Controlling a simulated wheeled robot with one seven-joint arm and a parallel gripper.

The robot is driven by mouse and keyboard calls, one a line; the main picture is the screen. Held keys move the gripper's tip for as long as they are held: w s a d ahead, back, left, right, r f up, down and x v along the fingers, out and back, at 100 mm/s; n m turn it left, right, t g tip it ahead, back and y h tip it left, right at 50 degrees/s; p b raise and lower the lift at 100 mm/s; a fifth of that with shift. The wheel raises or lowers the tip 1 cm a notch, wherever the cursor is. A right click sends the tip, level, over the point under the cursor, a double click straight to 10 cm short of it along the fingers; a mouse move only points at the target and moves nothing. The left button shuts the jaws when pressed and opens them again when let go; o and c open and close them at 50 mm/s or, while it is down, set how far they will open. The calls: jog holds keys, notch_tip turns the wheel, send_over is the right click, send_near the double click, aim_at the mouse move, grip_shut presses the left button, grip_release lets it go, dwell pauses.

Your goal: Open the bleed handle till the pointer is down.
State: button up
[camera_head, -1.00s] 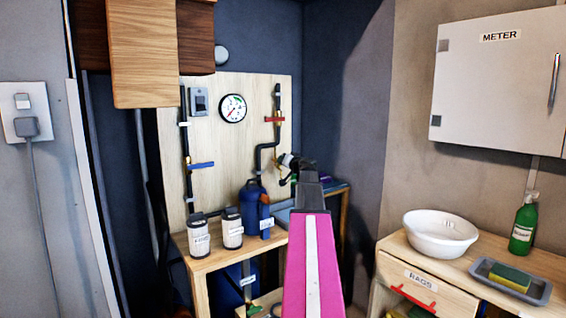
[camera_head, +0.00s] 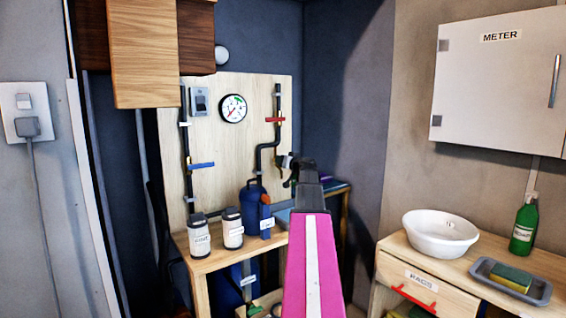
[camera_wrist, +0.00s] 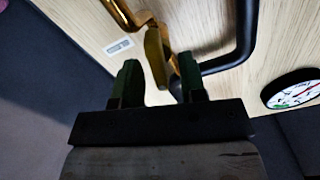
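The round white gauge (camera_head: 232,108) has a red mark toward its lower left and a green zone at its upper right; the exact pointer direction is too small to tell. It also shows partly in the wrist view (camera_wrist: 292,92). A red handle (camera_head: 268,119) lies level on the right pipe. A blue handle (camera_head: 201,165) lies level on the left pipe. My gripper (camera_wrist: 159,78) is open, with a brass-coloured lever (camera_wrist: 154,52) between and just beyond its fingers. Contact cannot be told. In the head view my arm mostly hides my gripper (camera_head: 288,162).
A black pipe (camera_wrist: 232,55) bends close to my fingers. Two labelled tubs (camera_head: 232,229) and a blue jug (camera_head: 252,205) stand on the wooden bench (camera_head: 215,262). A white basin (camera_head: 440,233) and a green bottle (camera_head: 523,225) stand at the right.

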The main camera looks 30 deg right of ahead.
jog(key=shift+s, duration=0.1)
jog(key=s+d, duration=0.1)
jog(key=s, duration=0.9)
jog(key=shift+s+d, duration=0.25)
jog(key=shift+s, duration=0.05)
